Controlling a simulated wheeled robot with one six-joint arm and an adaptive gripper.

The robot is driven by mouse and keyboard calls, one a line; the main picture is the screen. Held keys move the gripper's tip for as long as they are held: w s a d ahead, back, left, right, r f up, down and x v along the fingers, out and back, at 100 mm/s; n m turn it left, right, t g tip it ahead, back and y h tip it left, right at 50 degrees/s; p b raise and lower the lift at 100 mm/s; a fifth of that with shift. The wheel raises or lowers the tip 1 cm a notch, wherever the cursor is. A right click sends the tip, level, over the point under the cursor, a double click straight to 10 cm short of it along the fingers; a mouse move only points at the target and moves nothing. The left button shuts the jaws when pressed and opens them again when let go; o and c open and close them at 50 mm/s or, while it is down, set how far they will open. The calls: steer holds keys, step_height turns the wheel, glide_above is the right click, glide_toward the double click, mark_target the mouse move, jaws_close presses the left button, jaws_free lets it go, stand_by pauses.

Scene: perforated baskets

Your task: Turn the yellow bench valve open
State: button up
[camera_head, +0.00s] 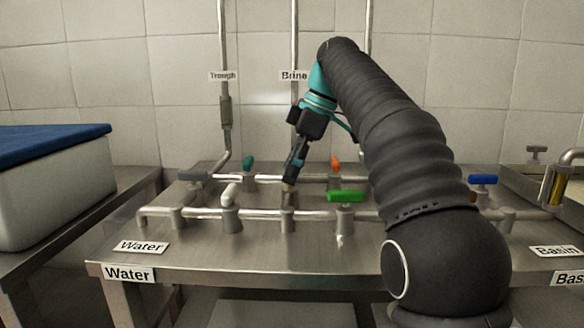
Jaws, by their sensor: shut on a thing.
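My gripper (290,182) points down at the middle of the steel bench, its fingers shut at the top of a metal valve body (288,198). The fingers hide nearly all of this valve's handle; only a small yellowish trace shows at the fingertips. I take it for the yellow bench valve, and its handle angle cannot be made out.
Close around stand valves with green (346,196), white (229,192), grey (192,176), teal (248,164) and orange (336,164) handles. A blue-handled valve (483,180) is right of my arm. Pipes run along the bench (250,256). A blue-lidded box (50,185) stands left.

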steer(key=o, duration=1.1)
steer(key=shift+o, duration=0.2)
steer(key=shift+d+r, duration=0.1)
steer(key=shift+r, duration=0.25)
steer(key=d, duration=1.2)
steer(key=shift+s+d+r, duration=0.1)
steer(key=shift+d+r, duration=0.05)
